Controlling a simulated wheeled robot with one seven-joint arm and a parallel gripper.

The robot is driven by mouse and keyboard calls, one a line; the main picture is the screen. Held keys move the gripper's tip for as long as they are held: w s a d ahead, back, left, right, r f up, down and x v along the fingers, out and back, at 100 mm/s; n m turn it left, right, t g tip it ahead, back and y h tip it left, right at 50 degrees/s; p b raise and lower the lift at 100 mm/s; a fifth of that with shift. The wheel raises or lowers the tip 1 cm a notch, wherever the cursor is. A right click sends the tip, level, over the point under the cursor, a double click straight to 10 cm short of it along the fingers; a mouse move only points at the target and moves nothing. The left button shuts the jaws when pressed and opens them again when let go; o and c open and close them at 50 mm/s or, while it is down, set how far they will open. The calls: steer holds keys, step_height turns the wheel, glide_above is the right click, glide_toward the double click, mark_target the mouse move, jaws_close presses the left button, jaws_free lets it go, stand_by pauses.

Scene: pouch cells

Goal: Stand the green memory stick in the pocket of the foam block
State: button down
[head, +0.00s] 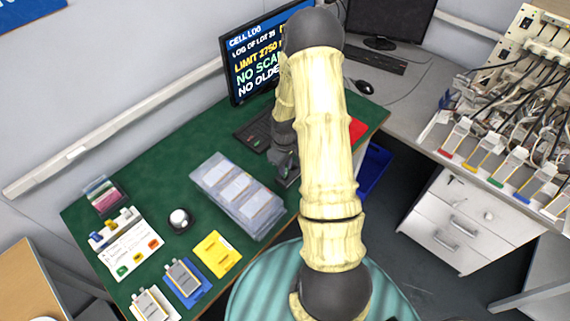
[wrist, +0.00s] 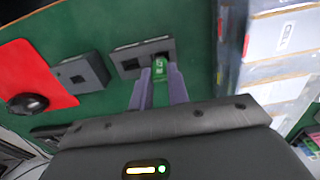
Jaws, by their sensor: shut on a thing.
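The green memory stick (wrist: 160,69) is held between the two fingers of my gripper (wrist: 160,80) in the wrist view. A grey foam block (wrist: 127,52) with dark openings lies just beyond the fingertips. The stick lines up with the right-hand opening; whether it is inside the opening or above it I cannot tell. In the head view my gripper (head: 287,166) is low over the green table, right of the clear tray. My arm hides the stick and the foam block there.
The clear tray (head: 208,180) of cells stands close by.

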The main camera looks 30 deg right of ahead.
steer(key=shift+f+b, duration=0.45)
steer(key=shift+f, duration=0.35)
steer(key=c, duration=1.3)
jaws_free()
step_height(320, 180, up, 17)
steer(key=shift+r+b, duration=0.2)
steer(key=shift+b, duration=0.4)
